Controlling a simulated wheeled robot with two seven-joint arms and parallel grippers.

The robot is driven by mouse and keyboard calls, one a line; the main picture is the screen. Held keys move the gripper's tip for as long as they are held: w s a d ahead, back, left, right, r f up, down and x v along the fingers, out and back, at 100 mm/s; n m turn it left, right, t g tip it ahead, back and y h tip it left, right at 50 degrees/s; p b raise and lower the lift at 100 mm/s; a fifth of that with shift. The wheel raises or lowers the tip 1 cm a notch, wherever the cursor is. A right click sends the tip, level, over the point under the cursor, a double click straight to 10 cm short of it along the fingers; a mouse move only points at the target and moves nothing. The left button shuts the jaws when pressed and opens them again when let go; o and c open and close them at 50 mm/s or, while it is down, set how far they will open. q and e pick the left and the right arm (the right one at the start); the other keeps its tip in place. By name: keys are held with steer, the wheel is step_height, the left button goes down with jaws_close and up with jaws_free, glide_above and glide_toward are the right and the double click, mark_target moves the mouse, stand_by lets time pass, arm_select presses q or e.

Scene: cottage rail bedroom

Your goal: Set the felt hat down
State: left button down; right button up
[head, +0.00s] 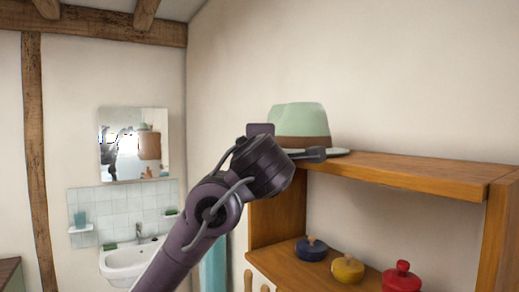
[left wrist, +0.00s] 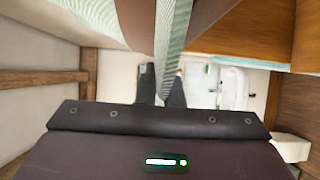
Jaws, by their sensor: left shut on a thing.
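The felt hat (head: 301,119) is pale green with a brown band. In the head view it is upright at the left end of the wooden shelf's top board (head: 415,171). Its brim is level with the board, but I cannot tell whether it rests on it. My left gripper (head: 291,143) reaches up from below and is shut on the hat's brim. In the left wrist view the green brim (left wrist: 173,40) runs edge-on between the fingers (left wrist: 160,84), with the brown band beside it. My arm hides part of the brim. My right gripper is not in view.
The top board is bare right of the hat. Below it stand a blue pot (head: 311,250), a yellow pot (head: 347,269) and a red pot (head: 402,278). A wall lies close behind the hat. A sink (head: 135,262) and mirror (head: 134,145) are at the left back.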

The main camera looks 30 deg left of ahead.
arm_select(q)
steer(key=shift+d+f, duration=0.1)
steer(key=c, duration=1.6)
jaws_free()
steer(key=shift+o, duration=0.2)
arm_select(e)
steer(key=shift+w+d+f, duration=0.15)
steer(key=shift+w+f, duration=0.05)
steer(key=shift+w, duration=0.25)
arm_select(q)
steer(key=shift+r, duration=0.2)
steer(key=shift+s+d+f+b, duration=0.2)
steer(key=shift+s+b, duration=0.1)
steer(key=b+v, duration=0.4)
steer(key=v, duration=0.7)
steer(key=shift+s+r+b, duration=0.2)
steer(key=shift+b, duration=0.15)
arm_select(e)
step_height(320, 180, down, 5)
